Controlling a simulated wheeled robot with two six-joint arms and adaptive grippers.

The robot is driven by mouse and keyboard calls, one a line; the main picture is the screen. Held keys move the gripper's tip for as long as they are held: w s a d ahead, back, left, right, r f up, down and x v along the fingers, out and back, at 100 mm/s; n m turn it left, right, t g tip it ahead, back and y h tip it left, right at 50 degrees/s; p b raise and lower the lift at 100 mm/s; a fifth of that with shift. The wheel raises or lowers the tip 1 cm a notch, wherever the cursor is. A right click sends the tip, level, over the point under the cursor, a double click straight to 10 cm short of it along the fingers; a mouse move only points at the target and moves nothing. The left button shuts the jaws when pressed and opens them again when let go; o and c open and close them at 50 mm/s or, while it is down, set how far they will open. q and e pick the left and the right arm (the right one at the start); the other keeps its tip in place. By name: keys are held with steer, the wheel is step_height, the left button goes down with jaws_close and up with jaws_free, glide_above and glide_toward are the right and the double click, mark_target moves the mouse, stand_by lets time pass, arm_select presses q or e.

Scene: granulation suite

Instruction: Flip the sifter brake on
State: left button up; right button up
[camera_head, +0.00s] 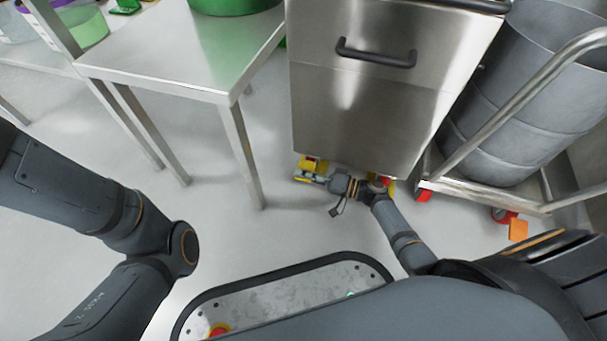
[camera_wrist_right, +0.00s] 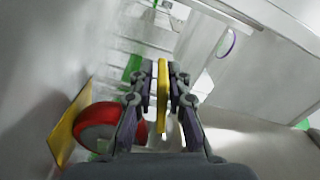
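The sifter appears to be the steel cabinet (camera_head: 370,105) with a black handle at the top middle of the head view. Yellow parts (camera_head: 308,165) show at its lower left corner, near the floor. My right gripper (camera_head: 312,178) is low beside these parts. In the right wrist view a narrow yellow piece (camera_wrist_right: 162,95), perhaps the brake lever, stands edge-on between the two fingers of my right gripper (camera_wrist_right: 162,88). The fingers are close together with what looks like a thin gap on each side; contact is not clear. My left gripper is out of view; only its arm shows.
A red wheel (camera_wrist_right: 100,122) and a yellow plate (camera_wrist_right: 68,128) are left of the fingers in the wrist view. A steel table (camera_head: 190,50) stands left of the cabinet. A grey drum (camera_head: 535,95) on a railed cart stands right. Floor between is clear.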

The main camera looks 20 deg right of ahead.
steer(key=shift+o, duration=1.1)
steer(key=v, duration=1.2)
